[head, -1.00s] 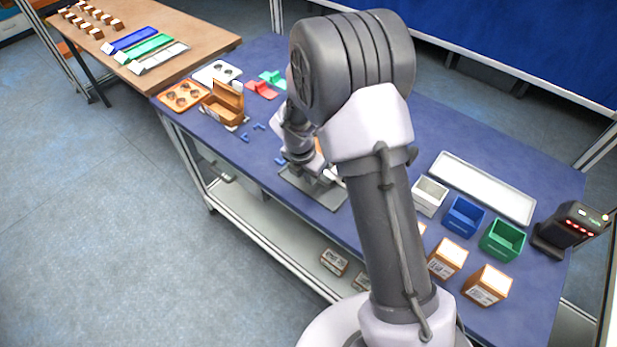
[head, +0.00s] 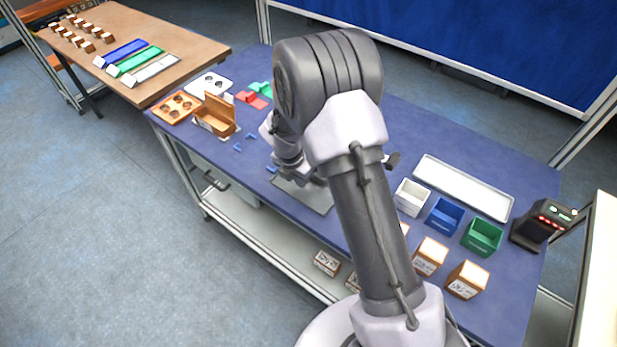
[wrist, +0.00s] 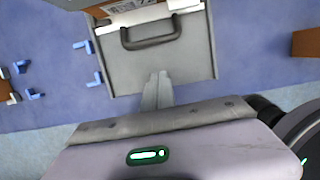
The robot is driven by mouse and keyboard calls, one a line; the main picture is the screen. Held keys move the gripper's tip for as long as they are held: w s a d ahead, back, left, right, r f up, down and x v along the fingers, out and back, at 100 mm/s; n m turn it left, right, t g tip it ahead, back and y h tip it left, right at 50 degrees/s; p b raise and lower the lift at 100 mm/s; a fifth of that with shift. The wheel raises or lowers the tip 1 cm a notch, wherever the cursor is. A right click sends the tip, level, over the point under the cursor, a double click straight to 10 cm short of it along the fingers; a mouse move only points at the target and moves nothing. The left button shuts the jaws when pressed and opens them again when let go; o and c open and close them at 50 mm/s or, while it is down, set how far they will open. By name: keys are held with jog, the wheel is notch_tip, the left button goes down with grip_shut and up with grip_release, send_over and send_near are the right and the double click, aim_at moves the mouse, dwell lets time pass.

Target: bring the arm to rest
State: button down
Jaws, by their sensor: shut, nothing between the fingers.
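My gripper (wrist: 157,92) shows in the wrist view with its two fingers together and nothing between them. It is over the front part of a grey plate (wrist: 190,68) with a dark handle-like bracket (wrist: 150,36). A brown box with a white label (wrist: 135,13) is at the plate's far side, cut off by the picture's top edge. In the head view my arm is bent over the blue table, and the grey plate (head: 312,197) shows below my wrist. My fingers are hidden there behind the arm.
White (head: 411,198), blue (head: 444,217) and green (head: 482,237) bins stand right of my arm, with brown boxes (head: 467,280) in front. A black scanner-like device (head: 542,224) is at the right end. An open brown box (head: 215,117) and small blue pieces (head: 251,136) lie left.

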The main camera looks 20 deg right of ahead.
jog(key=s+a+r+m+b, duration=0.1)
jog(key=s+r+m, duration=0.15)
jog(key=r, duration=0.35)
jog(key=s+r+m+t+y+b, duration=0.1)
jog(key=s+r+m, duration=0.1)
jog(key=r+m, duration=0.25)
jog(key=s+a+r+m+b, duration=0.1)
jog(key=s+r+m, duration=0.1)
jog(key=r, duration=0.4)
jog(key=s+a+r+m+t+y+b, duration=0.1)
jog(key=s+m+b, duration=0.3)
jog(key=s+m, duration=0.6)
jog(key=s+a+r+m+t+y+b, duration=0.2)
jog(key=s+m+b, duration=0.2)
jog(key=s+m, duration=0.6)
jog(key=shift+s+r+m, duration=0.4)
jog(key=shift+s, duration=0.2)
